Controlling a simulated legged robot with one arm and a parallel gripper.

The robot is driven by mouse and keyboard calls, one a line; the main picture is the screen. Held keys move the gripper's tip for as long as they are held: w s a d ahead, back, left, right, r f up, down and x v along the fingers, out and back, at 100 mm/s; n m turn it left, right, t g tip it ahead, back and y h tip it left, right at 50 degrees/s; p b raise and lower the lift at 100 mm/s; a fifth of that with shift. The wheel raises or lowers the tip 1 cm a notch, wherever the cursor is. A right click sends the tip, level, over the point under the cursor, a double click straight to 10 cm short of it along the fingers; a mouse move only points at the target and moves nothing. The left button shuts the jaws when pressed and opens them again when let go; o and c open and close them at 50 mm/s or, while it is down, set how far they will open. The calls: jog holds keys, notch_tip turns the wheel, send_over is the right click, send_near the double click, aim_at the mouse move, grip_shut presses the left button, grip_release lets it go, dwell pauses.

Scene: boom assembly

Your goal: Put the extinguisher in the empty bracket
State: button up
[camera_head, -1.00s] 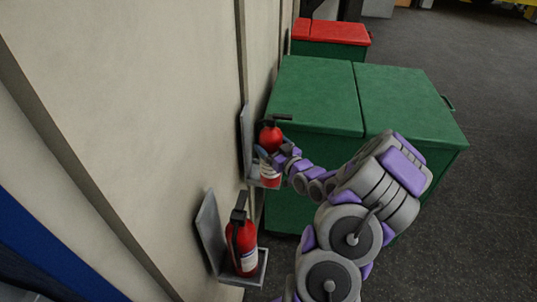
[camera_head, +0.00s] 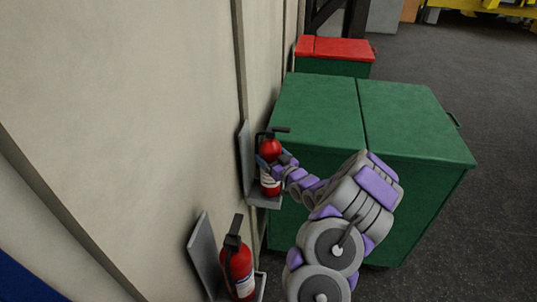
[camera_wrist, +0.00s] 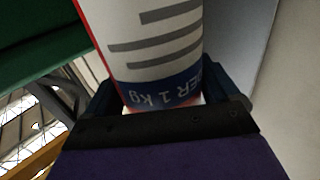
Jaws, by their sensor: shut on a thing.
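My gripper (camera_head: 279,160) is shut on a red extinguisher (camera_head: 271,181) with a white label, at the far wall bracket (camera_head: 245,165). The held extinguisher looks close to upright, just above or on the bracket's small shelf; I cannot tell whether its base touches. In the wrist view, the dark fingers (camera_wrist: 165,95) sit on both sides of its white and blue label (camera_wrist: 155,40). A second red extinguisher (camera_head: 239,272) stands in the near bracket (camera_head: 205,255), lower in the head view.
A large green bin (camera_head: 410,120) stands right behind the far bracket, close to my arm. A smaller red-lidded bin (camera_head: 335,50) is beyond it. The beige wall (camera_head: 130,120) runs along the left. Dark open floor (camera_head: 480,240) lies to the right.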

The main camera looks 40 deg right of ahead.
jog(key=shift+f, duration=0.4)
jog(key=shift+a+f, duration=0.1)
jog(key=shift+a, duration=1.15)
jog(key=o, duration=1.7)
jog(key=shift+d, duration=0.35)
jog(key=shift+o, duration=0.6)
jog(key=shift+s+d+f, duration=0.1)
jog(key=shift+d+f, duration=0.05)
jog(key=shift+d, duration=0.35)
jog(key=shift+a, duration=0.25)
jog(key=shift+s+a, duration=0.25)
jog(key=s+a, duration=0.1)
jog(key=s, duration=1)
jog(key=shift+s+p, duration=0.15)
jog(key=shift+p, duration=0.2)
jog(key=shift+d, duration=0.2)
